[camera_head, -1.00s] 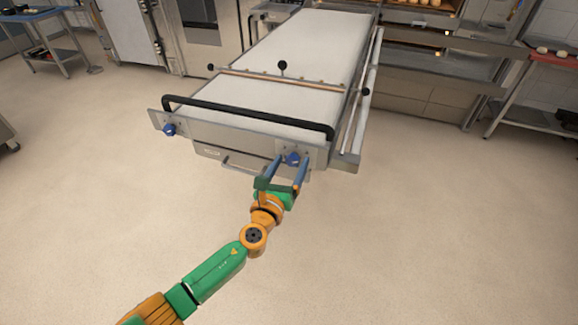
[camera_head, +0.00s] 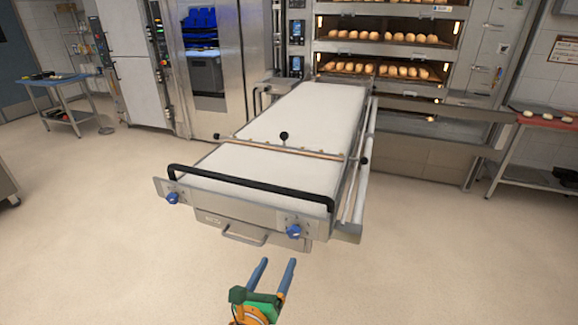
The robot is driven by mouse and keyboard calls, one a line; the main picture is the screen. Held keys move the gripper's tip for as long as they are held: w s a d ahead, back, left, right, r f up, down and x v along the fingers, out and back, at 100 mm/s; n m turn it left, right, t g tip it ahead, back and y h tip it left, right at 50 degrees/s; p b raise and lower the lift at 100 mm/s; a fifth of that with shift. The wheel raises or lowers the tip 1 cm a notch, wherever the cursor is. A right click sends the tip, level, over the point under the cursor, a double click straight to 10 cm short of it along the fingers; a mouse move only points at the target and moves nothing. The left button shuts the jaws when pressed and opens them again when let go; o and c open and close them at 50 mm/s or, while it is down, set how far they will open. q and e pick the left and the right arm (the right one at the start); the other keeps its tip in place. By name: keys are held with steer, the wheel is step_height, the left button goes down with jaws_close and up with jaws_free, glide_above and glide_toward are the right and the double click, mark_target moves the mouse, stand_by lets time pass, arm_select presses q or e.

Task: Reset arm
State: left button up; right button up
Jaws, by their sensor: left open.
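My left gripper (camera_head: 272,274) shows at the bottom centre of the head view, with two blue fingers spread apart and nothing between them. It is open and sits over the floor, in front of the loader and apart from it. The loader (camera_head: 283,142) has a long white belt, a black bar handle (camera_head: 250,188) across its front and two blue knobs, the left one (camera_head: 172,198) and the right one (camera_head: 293,231). My right gripper is not in view.
Behind the loader stands a deck oven (camera_head: 390,35) with rows of bread rolls. A red-topped table (camera_head: 545,122) with dough pieces is at the right. A blue-topped table (camera_head: 60,80) stands at the far left. The floor (camera_head: 420,260) around the loader's front is clear.

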arm_select(q)
steer(key=s+a+f+n+g+y, duration=0.1)
steer(key=s+a+f+n+g, duration=0.35)
steer(key=f, duration=0.55)
steer(key=s+a+f+n+g+y+b, duration=0.1)
steer(key=s+a+f+n+g+y, duration=0.15)
steer(key=s+f+n, duration=0.45)
steer(key=s+a+f+n+g+y, duration=0.1)
steer(key=s+a+f+n+g, duration=0.15)
steer(key=a+f+n, duration=0.65)
steer(key=s+f+n+g, duration=0.2)
steer(key=s+f+n, duration=0.2)
steer(key=s, duration=0.4)
steer(key=s+d+f+n+g, duration=0.1)
steer(key=s+f+n, duration=0.3)
steer(key=s, duration=0.5)
steer(key=s+f+n+g, duration=0.3)
steer(key=s+f+n, duration=0.1)
steer(key=s, duration=0.4)
steer(key=shift+s+d+f+n+b, duration=0.15)
steer(key=shift+s+f+n+b, duration=0.15)
steer(key=shift+s+f+n, duration=0.1)
